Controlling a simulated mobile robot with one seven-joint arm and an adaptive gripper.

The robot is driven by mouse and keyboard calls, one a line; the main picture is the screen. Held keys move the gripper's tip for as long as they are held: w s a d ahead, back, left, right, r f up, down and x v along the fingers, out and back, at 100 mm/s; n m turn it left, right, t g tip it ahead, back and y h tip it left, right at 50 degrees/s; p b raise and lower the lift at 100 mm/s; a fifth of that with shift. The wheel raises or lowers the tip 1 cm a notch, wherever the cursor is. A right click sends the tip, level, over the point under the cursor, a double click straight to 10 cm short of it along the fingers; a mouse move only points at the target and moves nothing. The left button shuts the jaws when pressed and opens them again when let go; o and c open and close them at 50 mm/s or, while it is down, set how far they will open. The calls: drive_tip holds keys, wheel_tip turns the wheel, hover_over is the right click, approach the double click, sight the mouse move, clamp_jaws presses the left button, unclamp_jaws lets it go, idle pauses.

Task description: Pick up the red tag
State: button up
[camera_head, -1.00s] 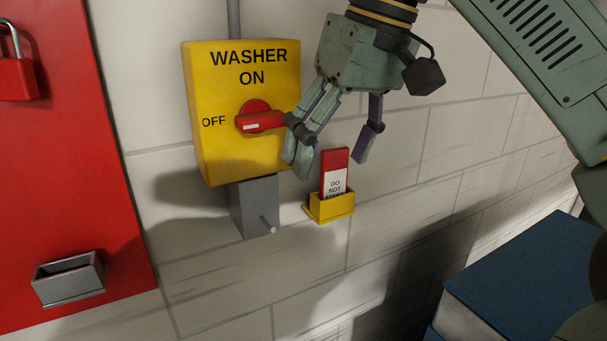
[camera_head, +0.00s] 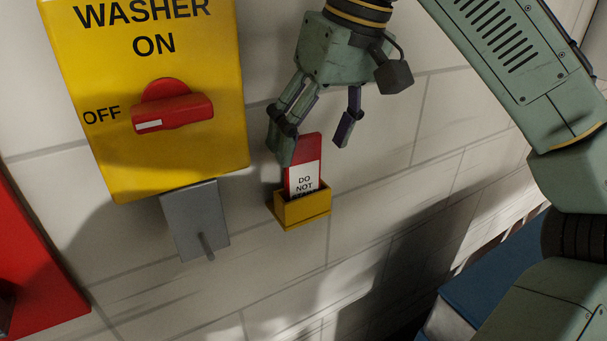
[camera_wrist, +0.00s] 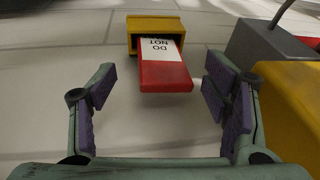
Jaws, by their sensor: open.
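The red tag (camera_head: 303,162) with a white "DO NOT" label stands upright in a small yellow holder (camera_head: 303,211) on the wall. In the head view my gripper (camera_head: 314,143) is just above the tag, its fingers spread, the left finger overlapping the tag's upper left edge. In the wrist view the tag (camera_wrist: 165,76) points out of the yellow holder (camera_wrist: 155,24) toward my gripper (camera_wrist: 160,95). It lies between the two open fingers, somewhat beyond their tips, with space on both sides. The tag's lower end is hidden inside the holder.
A yellow "WASHER" switch box (camera_head: 150,60) with a red knob (camera_head: 173,112) is on the wall to the left. A grey bracket (camera_head: 196,220) with a peg hangs below it. A red panel (camera_head: 35,270) is at lower left, a blue-topped box (camera_head: 487,272) at lower right.

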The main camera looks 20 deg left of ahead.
sight(307, 157)
drive_tip(key=shift+p+x, duration=0.55)
drive_tip(key=shift+x, duration=2.35)
drive_tip(key=shift+c, duration=0.4)
drive_tip(key=c, duration=1.1)
drive_tip(key=shift+r+b, duration=0.15)
drive_tip(key=shift+b, duration=0.15)
